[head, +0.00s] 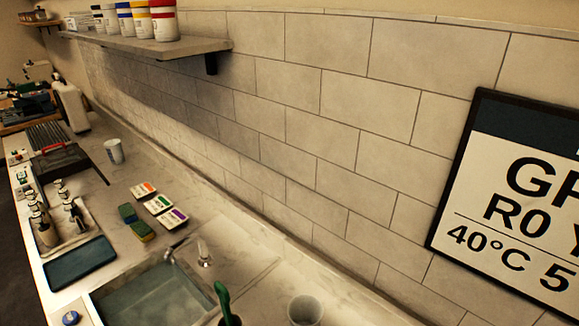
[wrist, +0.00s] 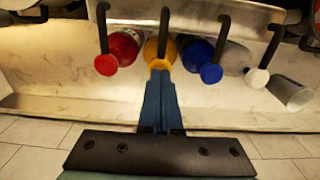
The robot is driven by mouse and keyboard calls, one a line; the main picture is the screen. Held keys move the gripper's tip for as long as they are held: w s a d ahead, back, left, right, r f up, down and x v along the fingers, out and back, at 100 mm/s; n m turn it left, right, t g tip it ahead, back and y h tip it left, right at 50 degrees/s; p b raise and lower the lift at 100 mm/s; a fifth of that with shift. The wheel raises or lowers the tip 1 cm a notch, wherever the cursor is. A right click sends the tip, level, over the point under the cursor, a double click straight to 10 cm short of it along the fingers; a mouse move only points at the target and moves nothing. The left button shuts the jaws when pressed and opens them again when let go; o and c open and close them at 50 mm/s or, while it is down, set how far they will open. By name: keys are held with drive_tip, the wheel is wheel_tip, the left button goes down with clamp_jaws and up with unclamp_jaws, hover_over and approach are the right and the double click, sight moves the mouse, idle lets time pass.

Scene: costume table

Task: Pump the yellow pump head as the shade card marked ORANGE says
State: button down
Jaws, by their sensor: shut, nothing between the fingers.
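A red pump head (wrist: 107,63) is to the left, and a blue one (wrist: 211,73) and a white one (wrist: 257,77) are to the right. In the head view, three shade cards lie on the counter: one with an orange stripe (head: 144,189), one green (head: 158,204), one purple (head: 173,218). Their writing is too small to read.
In the head view, pump bottles (head: 46,232) stand on a tray at the left. A blue-grey mat (head: 80,263), a sponge (head: 136,222), a sink (head: 150,296) and cups (head: 114,151) are nearby. A framed sign (head: 525,200), cut off, hangs at the right. A shelf (head: 150,48) holds several jars.

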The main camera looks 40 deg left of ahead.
drive_tip(key=shift+f+b, duration=0.55)
drive_tip(key=shift+f, duration=0.6)
drive_tip(key=shift+r, duration=0.25)
drive_tip(key=shift+r+p, duration=1.35)
drive_tip(key=shift+p, duration=0.1)
wheel_tip(320, 180, up, 6)
drive_tip(key=p, duration=0.5)
drive_tip(key=shift+p, duration=0.35)
